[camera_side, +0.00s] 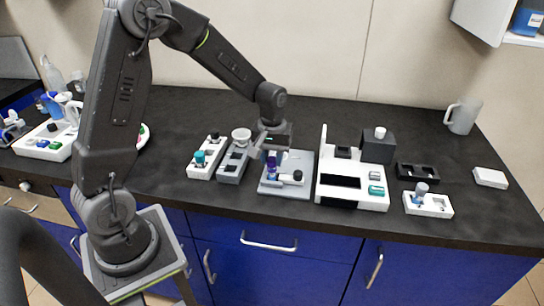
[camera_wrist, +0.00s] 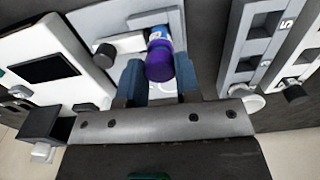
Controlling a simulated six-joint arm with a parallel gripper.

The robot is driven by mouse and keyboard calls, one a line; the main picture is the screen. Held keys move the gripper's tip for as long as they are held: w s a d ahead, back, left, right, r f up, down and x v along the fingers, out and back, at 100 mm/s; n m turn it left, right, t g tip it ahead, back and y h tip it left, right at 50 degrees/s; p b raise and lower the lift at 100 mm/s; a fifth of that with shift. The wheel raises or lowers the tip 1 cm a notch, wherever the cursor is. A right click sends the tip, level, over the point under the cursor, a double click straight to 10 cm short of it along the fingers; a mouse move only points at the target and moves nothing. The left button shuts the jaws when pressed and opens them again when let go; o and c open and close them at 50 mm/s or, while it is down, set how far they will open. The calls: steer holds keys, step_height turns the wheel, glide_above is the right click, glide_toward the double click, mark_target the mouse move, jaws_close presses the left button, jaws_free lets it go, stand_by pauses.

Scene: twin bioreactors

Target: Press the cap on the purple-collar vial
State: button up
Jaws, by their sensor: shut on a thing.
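My gripper (camera_side: 271,153) is low over a light grey plate fixture (camera_side: 270,188), with its fingers pointing down. In the wrist view my gripper (camera_wrist: 156,82) has one blue-grey finger on each side of a rounded purple cap (camera_wrist: 160,66), and is shut on it. The purple-collar vial (camera_wrist: 158,33) shows just beyond the cap, in line with it, with a blue part at its far end. In the side view the vial (camera_side: 271,166) stands upright at the fixture, partly hidden by the fingers. I cannot tell whether the cap is fully seated.
A white block with a black-ended knob (camera_side: 297,175) sits beside the vial. A white machine (camera_side: 350,196) stands close on the right. A grey rack (camera_side: 232,168) and a white rack with a teal cap (camera_side: 200,158) stand on the left. The front counter strip is clear.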

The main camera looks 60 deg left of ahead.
steer(key=o, duration=1.5)
steer(key=shift+c, duration=0.2)
steer(key=shift+r, duration=0.15)
steer(key=shift+r, duration=3.4)
jaws_close()
steer(key=shift+f, duration=0.3)
steer(key=shift+f, duration=1.1)
